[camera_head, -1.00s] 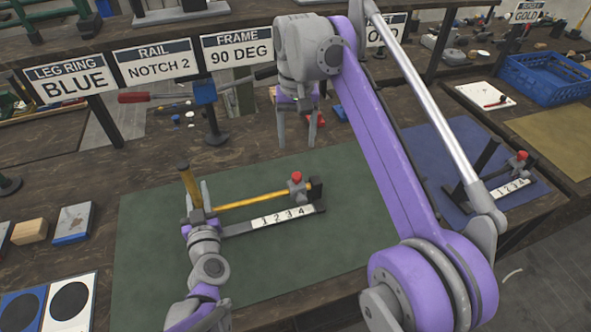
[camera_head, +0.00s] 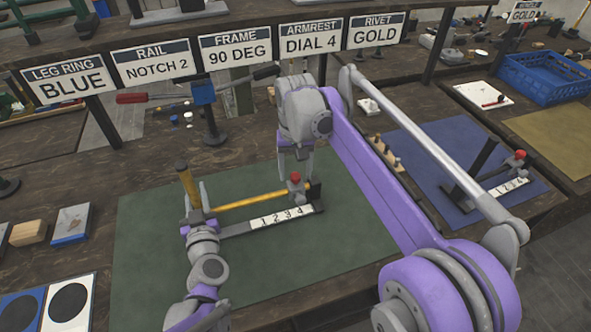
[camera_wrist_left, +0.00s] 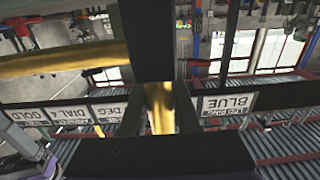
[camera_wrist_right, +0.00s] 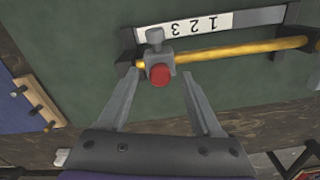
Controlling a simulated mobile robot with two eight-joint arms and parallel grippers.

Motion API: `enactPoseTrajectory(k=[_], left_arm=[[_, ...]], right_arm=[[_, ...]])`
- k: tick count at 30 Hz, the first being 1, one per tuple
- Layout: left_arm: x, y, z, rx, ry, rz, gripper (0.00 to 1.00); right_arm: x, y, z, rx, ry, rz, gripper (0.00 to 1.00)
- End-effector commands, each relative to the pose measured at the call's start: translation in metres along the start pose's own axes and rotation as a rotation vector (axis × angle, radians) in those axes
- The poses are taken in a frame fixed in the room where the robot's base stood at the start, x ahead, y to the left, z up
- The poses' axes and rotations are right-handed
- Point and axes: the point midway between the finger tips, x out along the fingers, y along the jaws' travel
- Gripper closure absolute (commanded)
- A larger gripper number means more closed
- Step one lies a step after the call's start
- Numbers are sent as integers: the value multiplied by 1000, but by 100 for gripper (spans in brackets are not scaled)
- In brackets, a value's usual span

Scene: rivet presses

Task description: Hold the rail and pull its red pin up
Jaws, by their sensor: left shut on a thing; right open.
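The rail is a yellow bar (camera_head: 250,200) beside a dark base with a white 1-to-4 number strip (camera_head: 280,217), on the green mat. A grey slider with a red pin (camera_head: 295,177) sits near the bar's right end, by the 4. The pin also shows in the right wrist view (camera_wrist_right: 160,75). My left gripper (camera_head: 196,207) is shut on the rail's left end; yellow shows between its fingers in the left wrist view (camera_wrist_left: 160,108). My right gripper (camera_head: 293,172) is open, its fingertips on either side of the red pin, not visibly gripping it.
Signs above read LEG RING BLUE, RAIL NOTCH 2 (camera_head: 154,63), FRAME 90 DEG, ARMREST DIAL 4 and RIVET GOLD. A blue mat (camera_head: 430,165) at right holds a similar rail. The green mat's front (camera_head: 280,260) is clear.

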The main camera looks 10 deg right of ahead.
Motion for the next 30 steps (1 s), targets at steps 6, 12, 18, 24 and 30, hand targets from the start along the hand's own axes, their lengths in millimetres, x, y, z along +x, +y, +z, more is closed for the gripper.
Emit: enactPoseTrajectory(k=[6,12,18,24,30], left_arm=[[0,0,0,0,0,0,100],[0,0,0,0,0,0,100],[0,0,0,0,0,0,100],[0,0,0,0,0,0,100],[0,0,0,0,0,0,100]], right_arm=[[0,0,0,0,0,0,68],[0,0,0,0,0,0,100],[0,0,0,0,0,0,100],[0,0,0,0,0,0,100],[0,0,0,0,0,0,100]])
